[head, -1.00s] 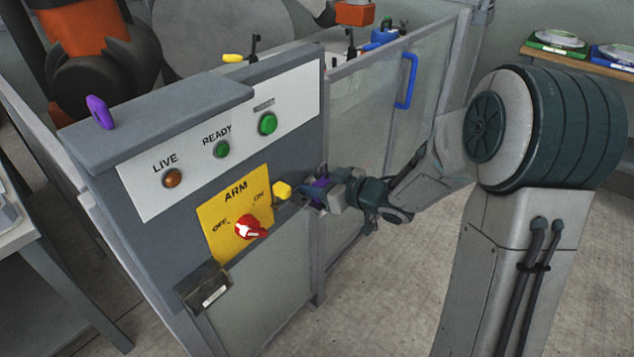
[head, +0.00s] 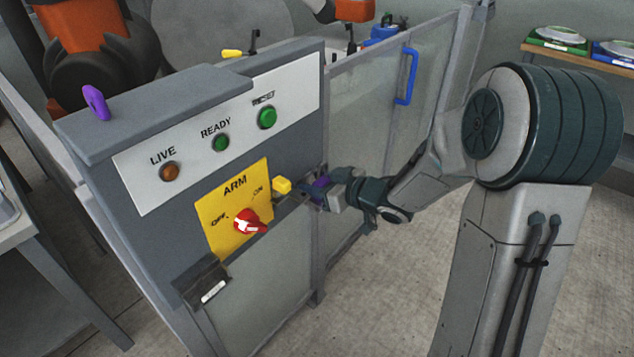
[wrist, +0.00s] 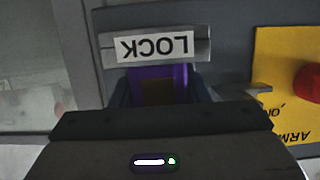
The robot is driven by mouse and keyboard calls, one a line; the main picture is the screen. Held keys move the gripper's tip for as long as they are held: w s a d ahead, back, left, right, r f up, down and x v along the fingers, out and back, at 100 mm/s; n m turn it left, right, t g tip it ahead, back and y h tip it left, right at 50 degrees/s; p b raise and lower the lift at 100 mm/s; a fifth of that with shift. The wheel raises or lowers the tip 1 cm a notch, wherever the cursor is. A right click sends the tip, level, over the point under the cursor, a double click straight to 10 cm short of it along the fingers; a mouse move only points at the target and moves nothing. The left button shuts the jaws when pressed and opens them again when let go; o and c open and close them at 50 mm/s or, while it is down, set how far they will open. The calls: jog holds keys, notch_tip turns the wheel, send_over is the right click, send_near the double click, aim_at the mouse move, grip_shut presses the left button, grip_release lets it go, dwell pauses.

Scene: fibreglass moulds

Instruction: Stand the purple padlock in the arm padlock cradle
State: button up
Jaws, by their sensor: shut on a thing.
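My gripper (head: 320,188) is shut on the purple padlock (head: 318,184) at the right end of the grey control cabinet, beside the yellow ARM plate. In the wrist view, the padlock (wrist: 181,76) shows as a purple frame between the dark fingers, just in front of a LOCK label (wrist: 155,47) that appears upside down. The gripper body hides its near part. I cannot tell whether the padlock touches the cabinet there, and I cannot clearly make out a cradle around it. A second purple piece (head: 95,103) stands on the cabinet's top left.
A red switch (head: 248,222) sits on the ARM plate (head: 220,208), with a yellow block (head: 282,186) at its upper right. A dark bracket with a white label (head: 205,284) sticks out at lower left. A glass fence with a blue handle (head: 407,77) stands behind my arm.

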jog(key=o, duration=1.1)
jog(key=p+v, duration=0.2)
jog(key=v, duration=1.2)
jog(key=shift+a+p, duration=0.1)
jog(key=shift+p, duration=0.3)
jog(key=shift+r, duration=0.1)
jog(key=w+d+r+m+t+h+p, duration=0.1)
jog(key=d+r+m+t+h+p, duration=0.1)
jog(key=d+r+m+h+p, duration=0.7)
jog(key=s+a+r+g+h+p, duration=0.1)
jog(key=s+r+g, duration=0.1)
jog(key=s, duration=0.4)
jog(key=s+a+r+m+g+p, duration=0.1)
jog(key=s+r+g, duration=0.1)
jog(key=s, duration=0.4)
jog(key=s+a+r+g+h+p, duration=0.1)
jog(key=s+a+r+g+p, duration=0.1)
jog(key=s+g, duration=0.2)
jog(key=shift+s+r+m+h, duration=0.25)
jog(key=shift+s+m+h, duration=0.05)
jog(key=shift+s, duration=0.7)
